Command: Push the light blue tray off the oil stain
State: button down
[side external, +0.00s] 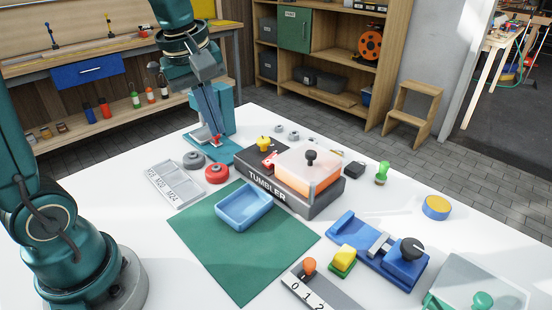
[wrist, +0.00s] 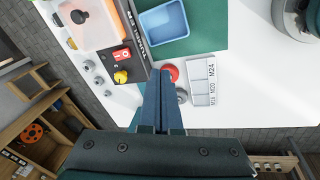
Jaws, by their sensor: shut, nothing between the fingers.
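The light blue tray (side external: 244,222) is a shallow open tray, seemingly empty, on the dark green mat (side external: 225,265) near its upper edge. It also shows in the wrist view (wrist: 168,22), beyond my fingertips. No oil stain shows on the bare part of the mat; whether one lies under the tray I cannot tell. My gripper (side external: 216,137) is above the far left part of the bench, beyond the tray and apart from it, fingers pointing down. In the wrist view, my gripper (wrist: 162,74) has its two fingers together with nothing between them.
The dark tumbler box (side external: 268,188) with an orange top stands just behind the tray. A red disc (side external: 216,174), a grey disc (side external: 193,160) and a grey sorting tray (side external: 174,185) lie left of it. A blue vise-like fixture (side external: 375,252) is right. The mat's front is clear.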

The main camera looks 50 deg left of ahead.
aim_at(265, 228)
jog(key=w+a+f+n+g, duration=0.1)
jog(key=a+f, duration=0.1)
jog(key=f, duration=0.4)
jog(key=w+a+f+n+g, duration=0.1)
jog(key=a+f, duration=0.1)
jog(key=f, duration=0.3)
jog(key=w+a+f+n, duration=0.1)
jog(key=a+f, duration=0.1)
jog(key=f, duration=0.4)
jog(key=shift+a+f+n+g+h, duration=0.15)
jog(key=shift+f+n+g+h, duration=0.15)
jog(key=shift+n+g, duration=0.1)
jog(key=shift+d, duration=2)
jog(key=d, duration=1.1)
jog(key=shift+s+d, duration=0.3)
jog(key=shift+d, duration=0.05)
